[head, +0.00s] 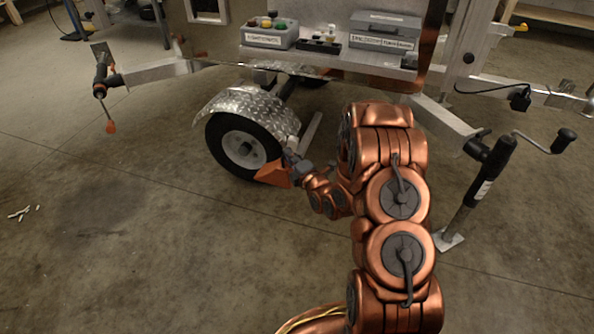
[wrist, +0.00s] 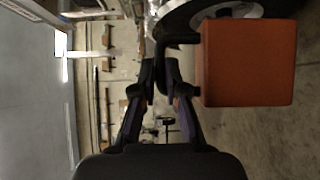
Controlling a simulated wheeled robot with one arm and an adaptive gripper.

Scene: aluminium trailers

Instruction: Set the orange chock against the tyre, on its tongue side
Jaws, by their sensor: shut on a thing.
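The orange chock (head: 273,174) is low at the lower right edge of the black tyre (head: 216,148), on the side towards the right-hand jack. It overlaps the tyre in the head view; I cannot tell whether they touch or whether it rests on the floor. My gripper (head: 291,160) is at the chock's upper right, shut on it. In the wrist view, the fingers of my gripper (wrist: 161,78) are close together, with the chock (wrist: 247,63) just right of them. The tyre (wrist: 190,20) shows behind it. The exact grip spot is dark.
A diamond-plate fender (head: 250,101) covers the tyre's top. A jack with crank (head: 487,180) stands on the right, near the trailer's tongue bar (head: 535,92). The floor at left is mostly clear.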

